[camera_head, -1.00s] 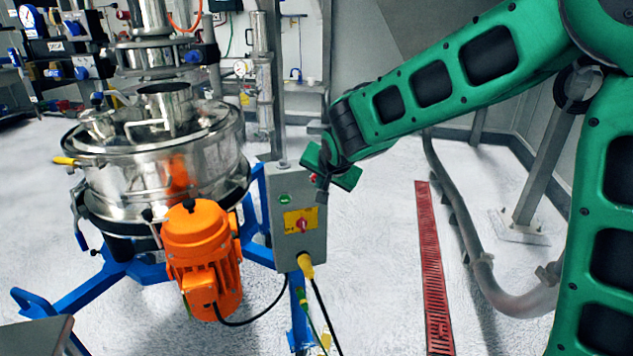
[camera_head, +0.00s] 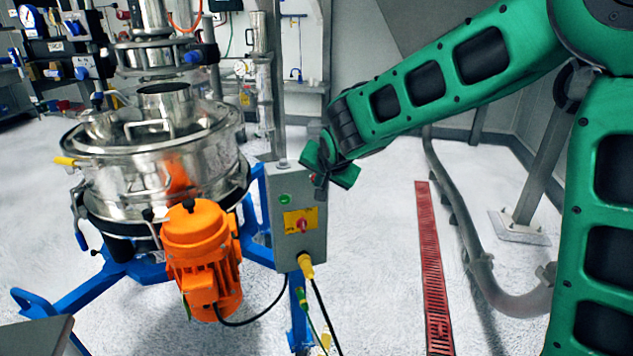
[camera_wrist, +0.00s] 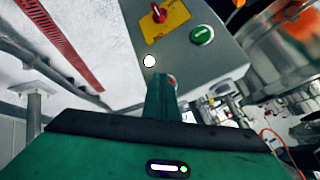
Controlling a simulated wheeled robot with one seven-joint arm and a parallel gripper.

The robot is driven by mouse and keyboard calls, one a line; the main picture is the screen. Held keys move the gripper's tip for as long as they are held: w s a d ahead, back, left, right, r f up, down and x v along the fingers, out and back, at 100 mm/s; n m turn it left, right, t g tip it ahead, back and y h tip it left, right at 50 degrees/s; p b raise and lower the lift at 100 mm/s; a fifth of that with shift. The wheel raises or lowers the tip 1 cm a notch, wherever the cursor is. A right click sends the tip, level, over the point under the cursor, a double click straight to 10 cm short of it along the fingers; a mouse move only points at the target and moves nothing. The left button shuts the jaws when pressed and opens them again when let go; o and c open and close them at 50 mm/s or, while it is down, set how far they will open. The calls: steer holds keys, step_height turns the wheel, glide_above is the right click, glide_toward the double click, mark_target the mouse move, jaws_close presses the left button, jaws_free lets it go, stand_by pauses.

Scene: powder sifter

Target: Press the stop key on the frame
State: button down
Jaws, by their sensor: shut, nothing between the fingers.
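The grey control box (camera_head: 285,243) stands on the blue frame beside the sifter. Its face carries a green key (camera_head: 284,199) and a red rotary switch (camera_head: 301,226) on a yellow plate. In the wrist view the red stop key (camera_wrist: 172,80) shows only in part behind my fingers. My gripper (camera_head: 321,190) is shut and empty at the upper right of the box face, and it hides the stop key in the head view. The closed fingertips (camera_wrist: 160,76) are very close to the key; I cannot tell whether they touch it.
The steel sifter (camera_head: 160,170) and its orange motor (camera_head: 202,255) are left of the box. A yellow plug (camera_head: 305,266) with cables hangs below the box. A red floor grate (camera_head: 432,265) and a grey pipe lie to the right, with open floor between.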

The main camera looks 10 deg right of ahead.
steer(key=shift+s, duration=0.15)
steer(key=shift+s+d, duration=0.2)
steer(key=shift+s, duration=0.5)
steer(key=shift+s+d, duration=0.25)
steer(key=shift+s, duration=1)
steer(key=shift+s+d, duration=0.25)
steer(key=shift+s, duration=0.95)
